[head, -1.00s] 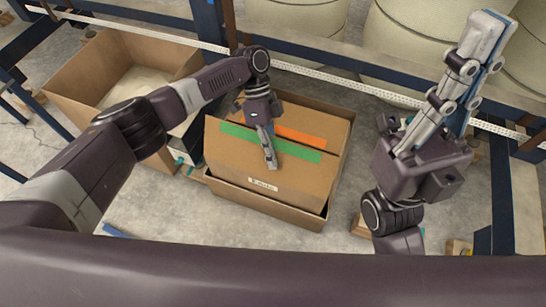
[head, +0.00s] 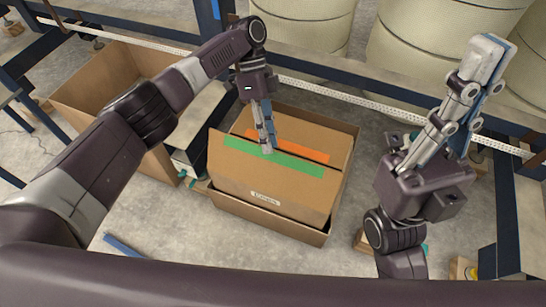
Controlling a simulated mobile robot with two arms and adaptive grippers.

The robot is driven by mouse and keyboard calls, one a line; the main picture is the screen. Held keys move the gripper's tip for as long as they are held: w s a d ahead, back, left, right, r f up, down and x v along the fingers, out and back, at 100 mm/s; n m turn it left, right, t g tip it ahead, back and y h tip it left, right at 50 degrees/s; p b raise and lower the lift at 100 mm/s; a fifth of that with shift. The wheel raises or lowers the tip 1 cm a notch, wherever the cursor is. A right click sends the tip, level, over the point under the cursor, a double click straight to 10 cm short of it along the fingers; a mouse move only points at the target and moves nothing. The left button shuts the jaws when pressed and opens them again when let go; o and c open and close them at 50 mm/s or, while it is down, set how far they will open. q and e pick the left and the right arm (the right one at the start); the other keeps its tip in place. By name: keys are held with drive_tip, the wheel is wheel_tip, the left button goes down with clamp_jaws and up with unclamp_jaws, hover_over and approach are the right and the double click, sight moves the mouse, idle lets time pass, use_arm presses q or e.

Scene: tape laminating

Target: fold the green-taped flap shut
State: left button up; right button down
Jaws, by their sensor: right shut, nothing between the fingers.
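The cardboard box (head: 265,220) stands on the floor in the middle of the head view. Its broad brown flap (head: 240,180) carries a green tape strip (head: 300,166) and a small white label near the front. An orange tape strip (head: 310,151) lies just behind the green one. My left gripper (head: 267,150) points down, its fingertips over the green strip left of its middle. Its fingers look close together, but whether they touch the flap or hold anything is unclear. My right gripper (head: 497,50) points up at the right, away from the box, shut and empty.
An open cardboard box (head: 75,100) stands at the left. A blue metal frame with a white perforated rail (head: 370,100) runs behind the box, with large cream drums (head: 415,45) beyond. Bare concrete floor lies in front of the box.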

use_arm(q)
drive_tip(key=shift+v, duration=1.2)
